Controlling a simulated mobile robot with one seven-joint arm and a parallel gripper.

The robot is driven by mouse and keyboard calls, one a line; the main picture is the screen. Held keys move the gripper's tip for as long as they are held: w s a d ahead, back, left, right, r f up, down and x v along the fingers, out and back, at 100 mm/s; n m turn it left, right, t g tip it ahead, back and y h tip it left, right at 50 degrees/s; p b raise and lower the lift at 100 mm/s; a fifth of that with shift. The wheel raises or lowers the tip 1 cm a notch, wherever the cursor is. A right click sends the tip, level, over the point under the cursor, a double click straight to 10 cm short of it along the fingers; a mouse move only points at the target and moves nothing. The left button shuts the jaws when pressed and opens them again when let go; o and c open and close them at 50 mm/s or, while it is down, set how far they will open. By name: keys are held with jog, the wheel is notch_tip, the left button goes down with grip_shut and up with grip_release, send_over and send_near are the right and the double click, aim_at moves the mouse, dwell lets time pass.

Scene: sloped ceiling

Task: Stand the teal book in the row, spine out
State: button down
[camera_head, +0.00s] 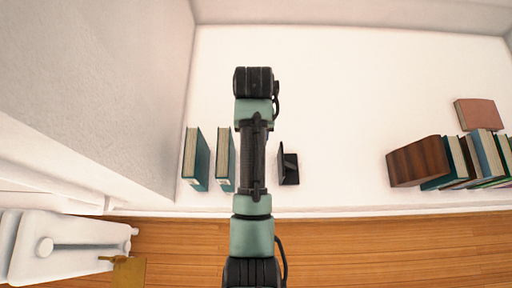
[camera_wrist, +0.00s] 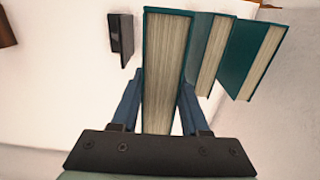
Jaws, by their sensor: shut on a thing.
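The teal book (camera_wrist: 166,75) is held between the two blue fingers of my gripper (camera_wrist: 160,80). Its cream page edges face the wrist camera and its spine is out of sight. In the head view my arm hides this book and the gripper. Two similar teal books stand to its left in the head view, one nearer (camera_head: 225,160) and one farther (camera_head: 196,160). In the wrist view they are on its right, the nearer (camera_wrist: 212,55) close beside it and the farther (camera_wrist: 250,58) beyond. I cannot tell whether the held book touches the nearer one or the surface.
A black bookend (camera_head: 288,166) stands right of my arm; it also shows in the wrist view (camera_wrist: 121,36). A brown wooden block (camera_head: 418,162), several books (camera_head: 480,155) and a pinkish-brown book (camera_head: 478,114) are at far right. The white surface (camera_head: 345,110) between is clear. A wall closes the left side.

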notch_tip(320, 180, down, 10)
jog(key=shift+s+d+b, duration=0.1)
jog(key=shift+d+b, duration=0.05)
jog(key=shift+b, duration=1.05)
jog(key=shift+f, duration=0.2)
jog(key=shift+c, duration=2)
grip_release()
jog(key=shift+s, duration=0.1)
notch_tip(320, 180, up, 8)
jog(key=p, duration=0.2)
jog(key=shift+f, duration=0.15)
